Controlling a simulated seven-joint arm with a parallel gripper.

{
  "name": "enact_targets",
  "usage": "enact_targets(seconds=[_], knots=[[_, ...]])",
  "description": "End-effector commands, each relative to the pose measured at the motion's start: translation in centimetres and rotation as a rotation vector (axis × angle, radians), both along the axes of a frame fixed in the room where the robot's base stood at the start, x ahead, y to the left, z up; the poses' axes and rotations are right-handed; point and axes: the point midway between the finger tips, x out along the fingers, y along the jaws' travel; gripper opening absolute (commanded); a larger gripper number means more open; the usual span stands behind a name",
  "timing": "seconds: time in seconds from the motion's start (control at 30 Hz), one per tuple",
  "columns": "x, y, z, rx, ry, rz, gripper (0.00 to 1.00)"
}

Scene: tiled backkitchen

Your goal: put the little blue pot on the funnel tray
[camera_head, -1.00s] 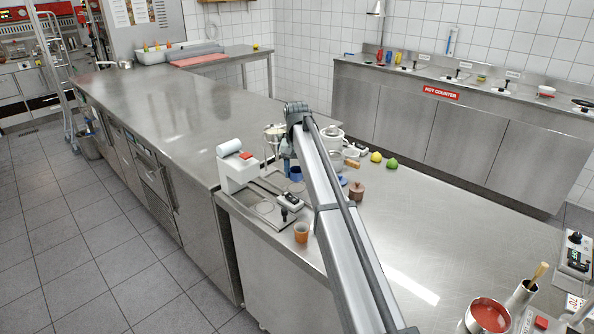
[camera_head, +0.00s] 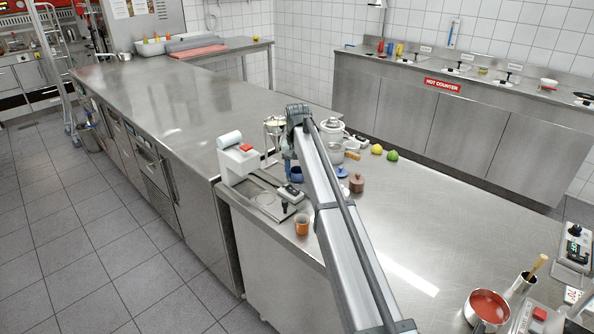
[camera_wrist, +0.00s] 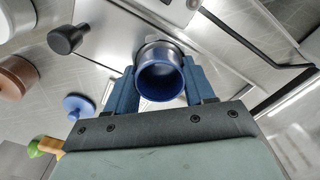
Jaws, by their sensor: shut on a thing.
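The little blue pot (camera_wrist: 161,82) is between the two blue fingers of my gripper (camera_wrist: 160,88) in the wrist view. The gripper is shut on it, and I look into its open, empty mouth. In the head view the pot (camera_head: 297,173) shows just left of my arm, partly hidden by it. A metal tray (camera_head: 265,199) with a round mark lies to its lower left, beside the white dispenser; I take it as the funnel tray. A metal funnel on a stand (camera_head: 273,127) rises behind. I cannot tell the pot's height above the counter.
A white dispenser (camera_head: 237,160) stands left of the tray. A blue lid (camera_head: 341,172), a brown pot (camera_head: 357,183) and a white canister (camera_head: 332,130) stand to the right. The counter's right middle is clear.

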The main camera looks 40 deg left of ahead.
Motion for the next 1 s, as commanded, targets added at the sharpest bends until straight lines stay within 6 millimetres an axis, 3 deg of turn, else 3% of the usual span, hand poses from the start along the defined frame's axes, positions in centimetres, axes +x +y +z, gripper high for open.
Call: enact_targets(seconds=[0.87, 0.9, 1.0], knots=[[-0.02, -0.03, -0.52, -0.001, 0.002, 0.0, 0.18], [-0.02, -0.03, -0.53, -0.001, 0.002, 0.0, 0.55], [-0.03, -0.05, -0.57, -0.001, 0.002, 0.0, 0.65]])
